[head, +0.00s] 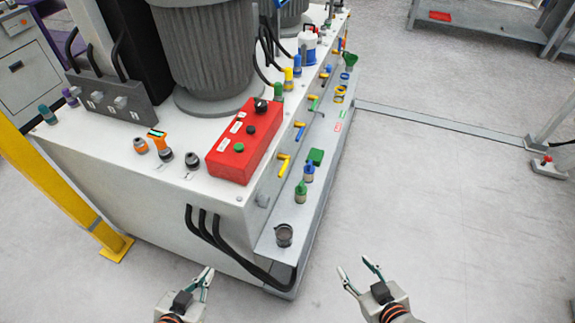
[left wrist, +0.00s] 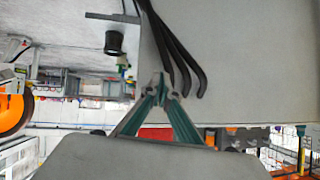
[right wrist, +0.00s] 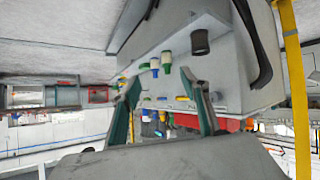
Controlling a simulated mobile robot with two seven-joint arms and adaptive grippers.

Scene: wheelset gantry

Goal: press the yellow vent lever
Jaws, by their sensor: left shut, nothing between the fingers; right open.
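Several small levers stick out of the long side face of the white machine in the head view. The nearest yellow lever (head: 284,160) is below the red control box; another yellow lever (head: 313,98) is farther back, with a blue lever (head: 300,129) between. I cannot tell which yellow one is the vent lever. A small yellow part (right wrist: 183,98) shows between my right fingers in the right wrist view. My left gripper (head: 203,277) is shut and empty, left of the machine's near corner. My right gripper (head: 356,270) is open and empty, right of that corner, apart from the levers.
The red control box (head: 240,145) sits on the machine top. Black hoses (head: 205,228) hang at the near corner. A yellow post (head: 70,190) stands left.

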